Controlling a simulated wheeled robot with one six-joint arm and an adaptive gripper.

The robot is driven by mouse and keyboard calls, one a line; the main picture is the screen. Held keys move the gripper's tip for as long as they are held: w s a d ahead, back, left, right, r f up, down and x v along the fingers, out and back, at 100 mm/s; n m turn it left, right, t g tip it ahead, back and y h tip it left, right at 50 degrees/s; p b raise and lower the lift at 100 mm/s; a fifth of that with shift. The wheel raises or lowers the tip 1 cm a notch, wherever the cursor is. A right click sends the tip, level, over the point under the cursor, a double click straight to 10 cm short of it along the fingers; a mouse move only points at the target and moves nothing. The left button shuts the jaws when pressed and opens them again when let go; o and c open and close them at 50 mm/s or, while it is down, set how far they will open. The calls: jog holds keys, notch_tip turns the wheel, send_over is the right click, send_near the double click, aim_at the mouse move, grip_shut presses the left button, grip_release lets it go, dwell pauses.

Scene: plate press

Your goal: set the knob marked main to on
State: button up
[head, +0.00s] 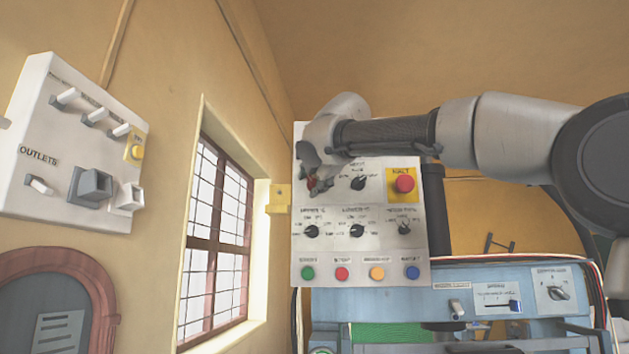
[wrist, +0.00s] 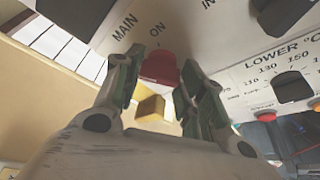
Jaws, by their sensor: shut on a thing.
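The main knob is red and sits at the upper left of the white control panel (head: 379,270). In the wrist view the red knob (wrist: 160,68) lies between the two fingers of my gripper (wrist: 160,80), below the printed words MAIN and ON. My gripper is shut on it. In the head view my gripper (head: 312,176) comes in from the right and covers most of the knob (head: 317,187). I cannot tell for certain which mark the knob points to.
A black knob (head: 358,183) and the red HALT button (head: 404,183) on yellow are to the right. Three black knobs sit below, then a row of coloured buttons. A yellow box (head: 278,198) is on the wall to the left, beside the window.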

jog(key=m, duration=0.2)
jog(key=m+t, duration=0.1)
jog(key=m+t+y, duration=0.1)
jog(key=m, duration=0.1)
jog(key=shift+d+f+m, duration=0.1)
jog(key=shift+f+m, duration=0.2)
jog(key=shift+f, duration=0.1)
jog(key=m+t, duration=0.1)
jog(key=m, duration=0.2)
jog(key=m+t, duration=0.1)
jog(key=m, duration=0.2)
jog(key=shift+f+m+t+h, duration=0.2)
jog(key=shift+m+t+h, duration=0.1)
jog(key=o, duration=1)
jog(key=shift+w, duration=0.1)
jog(key=shift+r, duration=0.1)
jog(key=shift+s, duration=0.4)
jog(key=v, duration=1.1)
jog(key=shift+s+f, duration=0.1)
jog(key=shift+f, duration=0.15)
